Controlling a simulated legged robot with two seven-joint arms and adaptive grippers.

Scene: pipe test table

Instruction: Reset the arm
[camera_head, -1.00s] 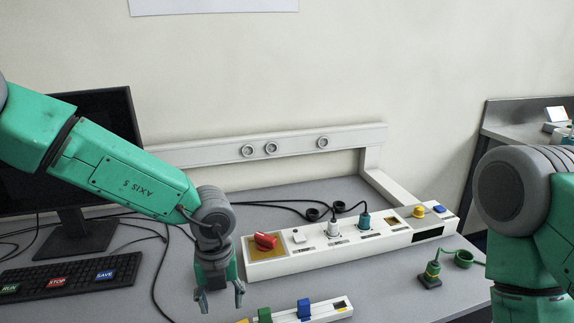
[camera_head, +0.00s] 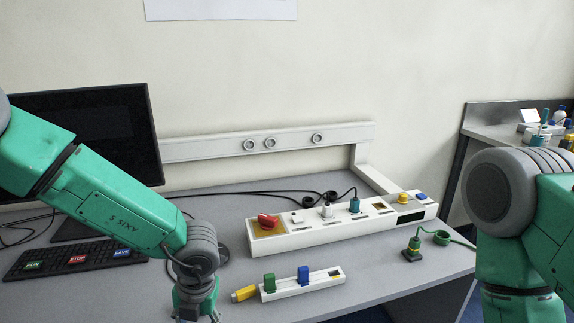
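My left arm, green with grey joints, comes in from the left and bends down at its grey wrist. My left gripper (camera_head: 196,314) is at the bottom edge, over the front of the table, left of the small white block. Its fingers stand apart with nothing seen between them; the tips are cut off by the edge. My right arm (camera_head: 505,262) is at the right edge, with a large grey joint and green links. Its gripper is out of view.
A white panel (camera_head: 335,234) carries a red knob (camera_head: 268,220) and plugs. A small white block (camera_head: 304,286) holds green and blue pieces beside a yellow plug (camera_head: 244,293). A green plug (camera_head: 413,249), keyboard (camera_head: 72,257) and monitor (camera_head: 100,125) are on the grey table (camera_head: 385,278).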

